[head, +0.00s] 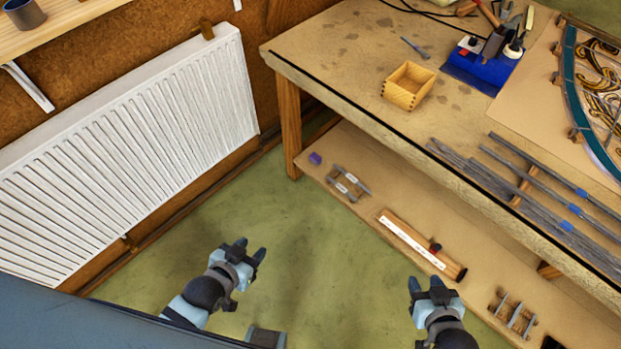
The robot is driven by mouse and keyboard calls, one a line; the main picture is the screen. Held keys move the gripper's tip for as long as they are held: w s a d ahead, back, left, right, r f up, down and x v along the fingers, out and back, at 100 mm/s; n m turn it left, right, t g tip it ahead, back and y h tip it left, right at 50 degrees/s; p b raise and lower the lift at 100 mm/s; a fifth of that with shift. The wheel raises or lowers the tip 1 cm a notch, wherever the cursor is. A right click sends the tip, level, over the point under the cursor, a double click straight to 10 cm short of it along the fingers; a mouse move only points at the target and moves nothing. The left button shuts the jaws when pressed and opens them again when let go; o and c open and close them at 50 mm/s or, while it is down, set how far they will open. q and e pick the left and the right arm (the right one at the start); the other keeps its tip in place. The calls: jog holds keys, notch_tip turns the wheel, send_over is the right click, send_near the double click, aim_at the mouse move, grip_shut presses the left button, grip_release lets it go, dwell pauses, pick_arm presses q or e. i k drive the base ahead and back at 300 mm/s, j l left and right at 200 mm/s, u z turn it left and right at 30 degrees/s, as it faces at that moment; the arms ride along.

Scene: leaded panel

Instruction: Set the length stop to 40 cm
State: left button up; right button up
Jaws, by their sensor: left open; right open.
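The length stop appears to be a wooden bar (390,219) with a white scale strip (408,240), lying on the lower shelf of the bench. A small dark and red stop piece (435,247) sits near the bar's right end. The scale marks are too small to read. My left gripper (250,250) is open and empty above the green floor, well left of the bar. My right gripper (425,283) is open and empty in front of the shelf, just below the bar's right end in the picture and apart from it.
The bench top (345,70) overhangs the lower shelf (349,150). Metal clips (347,183), a purple block (315,158) and a slotted rack (514,314) lie on the shelf. Lead strips (480,180) lie along the bench edge. A radiator (130,150) stands left; the floor between is clear.

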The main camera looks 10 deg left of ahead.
aim_at(437, 247)
jog(key=z, duration=1)
